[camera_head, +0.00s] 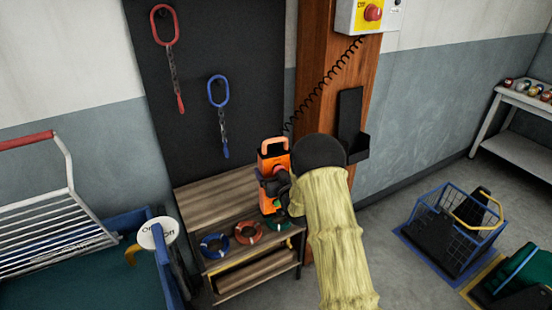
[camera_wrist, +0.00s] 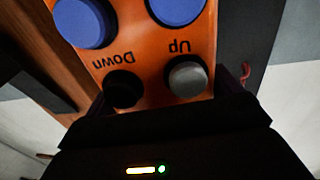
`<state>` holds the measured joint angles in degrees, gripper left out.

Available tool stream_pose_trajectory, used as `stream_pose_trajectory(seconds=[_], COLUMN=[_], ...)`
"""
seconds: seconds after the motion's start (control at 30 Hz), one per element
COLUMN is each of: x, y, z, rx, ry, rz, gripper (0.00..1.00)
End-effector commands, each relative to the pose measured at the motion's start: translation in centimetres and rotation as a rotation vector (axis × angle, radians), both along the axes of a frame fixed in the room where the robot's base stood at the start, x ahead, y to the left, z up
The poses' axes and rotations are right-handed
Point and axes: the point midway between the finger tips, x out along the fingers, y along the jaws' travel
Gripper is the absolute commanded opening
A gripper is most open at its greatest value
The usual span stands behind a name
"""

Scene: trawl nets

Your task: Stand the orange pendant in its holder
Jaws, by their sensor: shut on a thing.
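The orange pendant (camera_head: 264,163) is upright in front of the wooden post, above the back of a low wooden bench. Its top handle and coiled black cord show. My gripper (camera_head: 280,187) is shut around the pendant's body; my arm hides part of its right side. In the wrist view the pendant (camera_wrist: 150,62) fills the space between the jaws, with blue, black and grey buttons and the words Up and Down upside down. The black holder (camera_head: 349,120) is fixed to the post, right of and higher than the pendant, and looks empty.
The wooden post (camera_head: 325,70) carries a yellow control box (camera_head: 358,17). A slatted bench (camera_head: 215,200) with coloured rings on its lower shelf stands below. Red and blue chain slings hang on the dark board (camera_head: 195,60). A blue crate (camera_head: 455,235) stands on the floor at right.

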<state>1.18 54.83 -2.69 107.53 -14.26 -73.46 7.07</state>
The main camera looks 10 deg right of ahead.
Motion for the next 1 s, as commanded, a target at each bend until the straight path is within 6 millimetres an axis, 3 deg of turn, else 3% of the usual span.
stream_pose_trajectory(seconds=[0.27, 0.5, 0.6, 0.8, 1.0], x=[-3.2, -9.4, -12.1, -15.0, -15.1], y=[0.0, -0.4, -0.7, -1.1, -1.0], z=[-6.3, -14.2, -16.5, -18.4, -18.5], rx=[0.001, -0.001, -0.004, -0.012, -0.011], ry=[0.005, 0.008, 0.007, -0.002, -0.004], rz=[-0.044, -0.123, -0.155, -0.188, -0.188], gripper=[0.21, 0.21, 0.21, 0.21, 0.21])
